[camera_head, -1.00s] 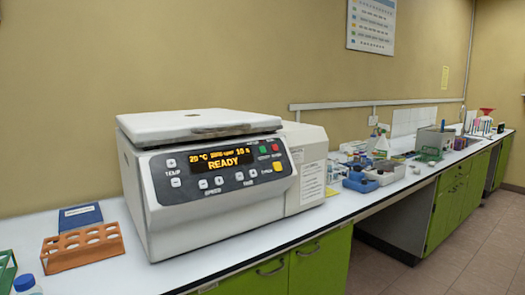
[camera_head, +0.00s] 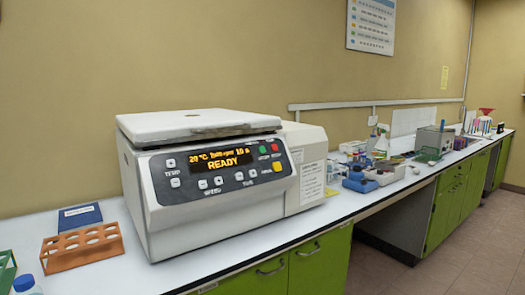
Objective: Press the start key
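A white centrifuge (camera_head: 205,232) stands on the bench with its lid (camera_head: 195,124) down. Its dark front panel (camera_head: 185,196) carries a lit display (camera_head: 222,160) that reads READY in yellow, with a line of settings above it. At the panel's upper right are a small green key (camera_head: 262,149) and a red key (camera_head: 275,147). Neither of my grippers shows in the head view.
An orange tube rack (camera_head: 82,248), a blue box (camera_head: 80,216) and a blue-capped bottle (camera_head: 25,284) are left of the centrifuge. Blue containers, a spray bottle and other lab items crowd the bench to the right. The bench strip before the centrifuge is clear.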

